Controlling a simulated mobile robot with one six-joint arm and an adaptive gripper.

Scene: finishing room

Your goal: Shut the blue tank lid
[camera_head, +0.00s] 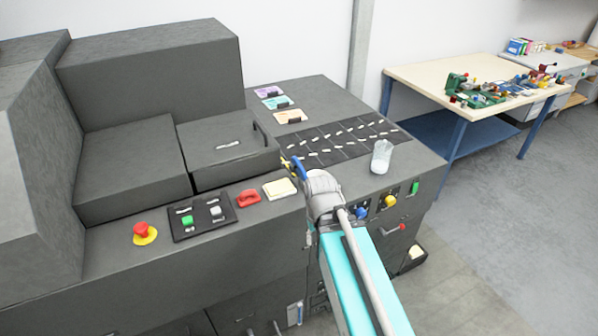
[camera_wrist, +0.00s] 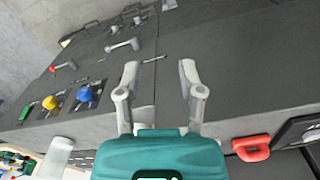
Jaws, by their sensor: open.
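No part clearly marked as a blue tank lid stands out. A round blue knob (camera_head: 361,212) sits in a dark square on the machine's front, beside a yellow one; it also shows at the left of the wrist view (camera_wrist: 84,94). I cannot tell whether it belongs to the lid. A blue piece (camera_head: 299,168) shows just beyond my wrist; what it belongs to is unclear. My gripper (camera_wrist: 159,68) is open and empty, its two pale fingers apart over the grey machine face. The blue knob is left of the fingers in the wrist view. My wrist hides the fingertips in the head view.
The grey machine (camera_head: 92,262) fills the left and middle. On it are a red handle (camera_head: 248,197), a red stop button (camera_head: 142,229), a clear cup (camera_head: 381,157) and a black slotted mat (camera_head: 340,141). A workbench (camera_head: 425,78) stands behind right. Floor is open at right.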

